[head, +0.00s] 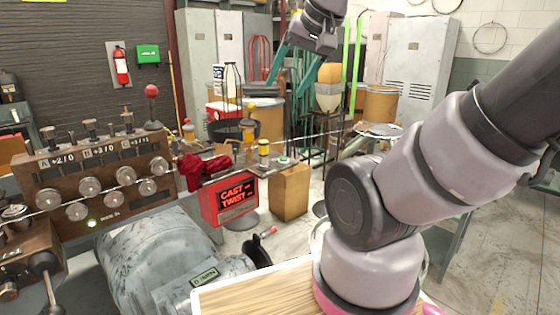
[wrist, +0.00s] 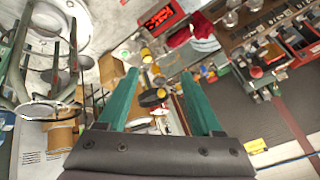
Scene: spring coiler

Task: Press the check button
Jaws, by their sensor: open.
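A small round green button (head: 284,159) sits on a flat plate (head: 268,168), right of a red display box reading CAST and TWIST (head: 234,199); I cannot read any label on the button. In the wrist view the display (wrist: 160,16) is upside down at the top, and I cannot make the button out clearly there. My gripper (head: 288,86) hangs at the top centre of the head view with its teal fingers pointing down. In the wrist view my gripper (wrist: 160,76) has its two fingers wide apart with nothing held between them. It is well above and apart from the button.
A yellow-and-black cylinder (head: 263,150) stands just left of the button. A dark red cloth (head: 205,167) lies by the display. The coiler's knobbed panel (head: 100,180) fills the left. A wooden board (head: 255,291) is in front. A cardboard-coloured box (head: 289,192) stands below the plate.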

